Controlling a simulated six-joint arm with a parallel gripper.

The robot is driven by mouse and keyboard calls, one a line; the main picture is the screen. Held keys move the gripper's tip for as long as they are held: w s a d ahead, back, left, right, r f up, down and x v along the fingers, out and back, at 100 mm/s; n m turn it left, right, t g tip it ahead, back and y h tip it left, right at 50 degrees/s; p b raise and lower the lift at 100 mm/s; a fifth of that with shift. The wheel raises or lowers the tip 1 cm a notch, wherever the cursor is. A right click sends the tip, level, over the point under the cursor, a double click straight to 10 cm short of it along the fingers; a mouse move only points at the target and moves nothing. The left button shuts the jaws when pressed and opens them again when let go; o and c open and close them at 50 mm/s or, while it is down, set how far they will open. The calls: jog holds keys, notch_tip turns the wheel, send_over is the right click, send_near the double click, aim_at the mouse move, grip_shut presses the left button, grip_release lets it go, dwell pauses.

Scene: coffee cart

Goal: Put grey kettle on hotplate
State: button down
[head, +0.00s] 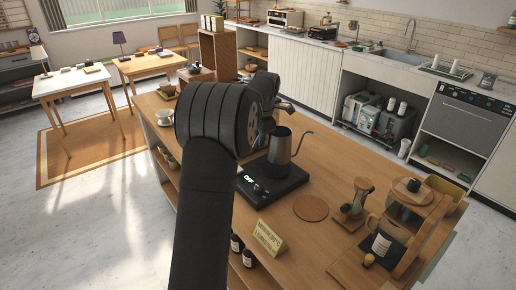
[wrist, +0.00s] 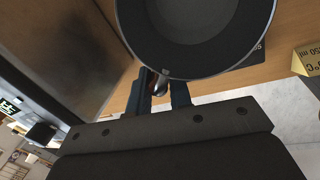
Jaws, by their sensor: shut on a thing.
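The grey kettle (head: 280,146) is upright in the head view, with its thin curved spout to the right. Its base is on or just above the black hotplate (head: 290,184); I cannot tell if they touch. The hotplate's display seems to read OFF. In the wrist view the kettle's round dark top (wrist: 195,62) fills the upper middle, with a corner of the hotplate (wrist: 250,58) beyond it. My gripper (wrist: 165,90) is shut on the kettle's handle, at the near side of the rim. In the head view my arm hides the handle and most of the gripper.
A round wooden coaster (head: 311,207) lies right of the hotplate, and a dripper stand (head: 354,198) is farther right. A yellow sign (head: 269,237) and dark bottles (head: 236,244) are in front. Bare wood lies between the coaster and the sign.

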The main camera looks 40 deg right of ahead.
aim_at(257, 147)
jog(key=shift+w+a+f, duration=0.15)
jog(key=shift+w+f, duration=0.15)
jog(key=shift+w, duration=0.2)
jog(key=shift+f, duration=1.95)
jog(key=shift+f, duration=0.1)
jog(key=c, duration=1.3)
grip_release()
jog(key=shift+f, duration=0.1)
notch_tip(257, 147, up, 12)
jog(key=s, duration=0.2)
jog(key=shift+s+a, duration=0.2)
jog(key=shift+a, duration=0.05)
